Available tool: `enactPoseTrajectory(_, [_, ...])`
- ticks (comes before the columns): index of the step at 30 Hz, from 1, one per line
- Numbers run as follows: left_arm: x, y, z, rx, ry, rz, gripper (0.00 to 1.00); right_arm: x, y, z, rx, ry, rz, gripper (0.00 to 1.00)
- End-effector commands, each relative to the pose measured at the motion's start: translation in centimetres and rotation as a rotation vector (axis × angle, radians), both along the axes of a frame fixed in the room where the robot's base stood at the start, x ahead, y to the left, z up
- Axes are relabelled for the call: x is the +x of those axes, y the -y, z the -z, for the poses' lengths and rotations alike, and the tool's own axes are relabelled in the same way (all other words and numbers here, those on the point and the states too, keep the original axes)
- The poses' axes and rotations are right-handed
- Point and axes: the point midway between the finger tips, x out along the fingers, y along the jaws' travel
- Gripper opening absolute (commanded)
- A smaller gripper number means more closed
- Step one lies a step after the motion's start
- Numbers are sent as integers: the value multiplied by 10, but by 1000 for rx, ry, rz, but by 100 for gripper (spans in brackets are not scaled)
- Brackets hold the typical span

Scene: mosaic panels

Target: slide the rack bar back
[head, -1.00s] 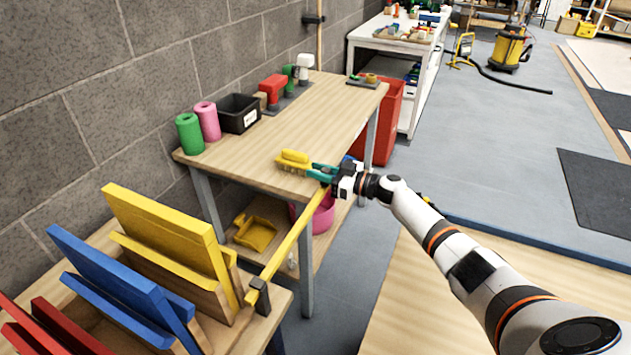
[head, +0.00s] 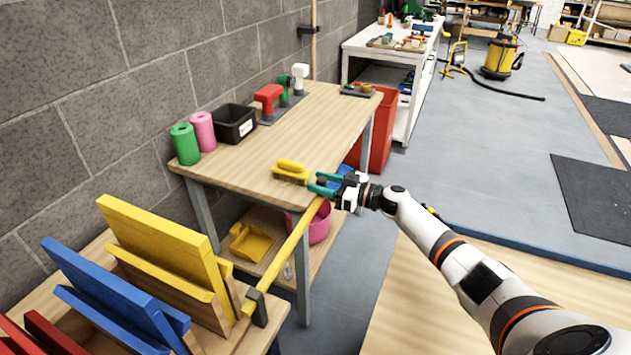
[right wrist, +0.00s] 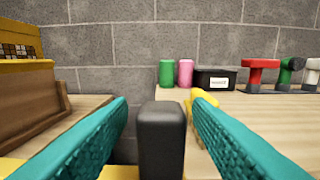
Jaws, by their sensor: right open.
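The rack bar (head: 285,252) is a long yellow bar. It runs from a dark bracket (head: 256,307) at the rack's edge out across the gap to the wooden table. The rack holds tilted yellow (head: 165,240), blue (head: 105,290) and red boards. My right gripper (head: 323,184) is at the bar's far end, over the table's near corner. Its teal fingers are open. In the right wrist view a dark upright knob (right wrist: 162,140) stands between the fingers, with visible space on both sides. My left gripper is not in view.
The wooden table (head: 265,165) carries a yellow-handled brush (head: 290,170), green and pink rolls, a black bin (head: 234,124) and red, green and white tools. A pink tub (head: 319,226) and yellow dustpan (head: 253,242) sit on its lower shelf. A red bin (head: 376,140) stands behind.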

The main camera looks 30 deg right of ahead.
Motion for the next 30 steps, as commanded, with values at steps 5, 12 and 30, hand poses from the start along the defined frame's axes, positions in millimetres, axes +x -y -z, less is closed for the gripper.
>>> enactPoseTrajectory(5, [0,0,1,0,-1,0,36,-32,26,3,-5,-5,1,45])
enactPoseTrajectory(12, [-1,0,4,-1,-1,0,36,-66,52,2,-3,-3,0,45])
enactPoseTrajectory(30, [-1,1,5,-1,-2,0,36,-78,61,0,0,0,0,45])
